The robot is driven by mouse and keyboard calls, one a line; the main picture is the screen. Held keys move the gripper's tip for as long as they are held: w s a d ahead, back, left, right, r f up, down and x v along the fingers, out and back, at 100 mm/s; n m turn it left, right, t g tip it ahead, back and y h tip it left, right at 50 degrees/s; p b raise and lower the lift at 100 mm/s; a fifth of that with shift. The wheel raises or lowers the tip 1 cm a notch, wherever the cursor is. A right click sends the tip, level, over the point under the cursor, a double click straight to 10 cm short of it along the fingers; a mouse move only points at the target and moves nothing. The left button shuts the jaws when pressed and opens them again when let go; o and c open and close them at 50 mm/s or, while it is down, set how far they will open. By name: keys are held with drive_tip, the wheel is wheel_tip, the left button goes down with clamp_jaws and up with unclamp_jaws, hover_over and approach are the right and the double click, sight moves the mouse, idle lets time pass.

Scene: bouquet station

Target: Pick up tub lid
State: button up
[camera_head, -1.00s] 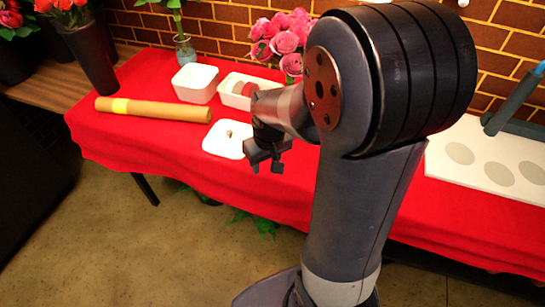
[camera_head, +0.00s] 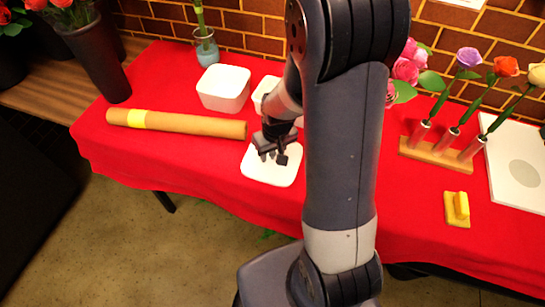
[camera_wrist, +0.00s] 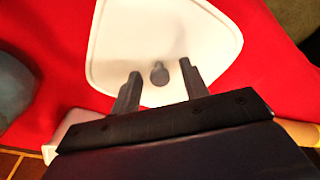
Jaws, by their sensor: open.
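The tub lid (camera_head: 262,176) is a white rounded square lying flat on the red tablecloth near the table's front edge. It also shows in the wrist view (camera_wrist: 165,35), with a small grey knob (camera_wrist: 159,74) on top. My gripper (camera_head: 271,155) is above the lid, its fingers pointing down. In the wrist view, my gripper (camera_wrist: 160,69) is open and empty, with one finger on each side of the knob in the picture. The height of the fingertips over the knob is hard to tell. My arm hides part of the area right of the lid.
A white square tub (camera_head: 223,90) stands behind the lid. A second white container (camera_head: 262,92) is partly hidden by my arm. A brown roll with a yellow band (camera_head: 180,124) lies left. A wooden flower stand (camera_head: 437,155) and a yellow block (camera_head: 456,213) are right.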

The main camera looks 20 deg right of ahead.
clamp_jaws()
idle(0.3)
drive_tip(key=shift+r, duration=0.15)
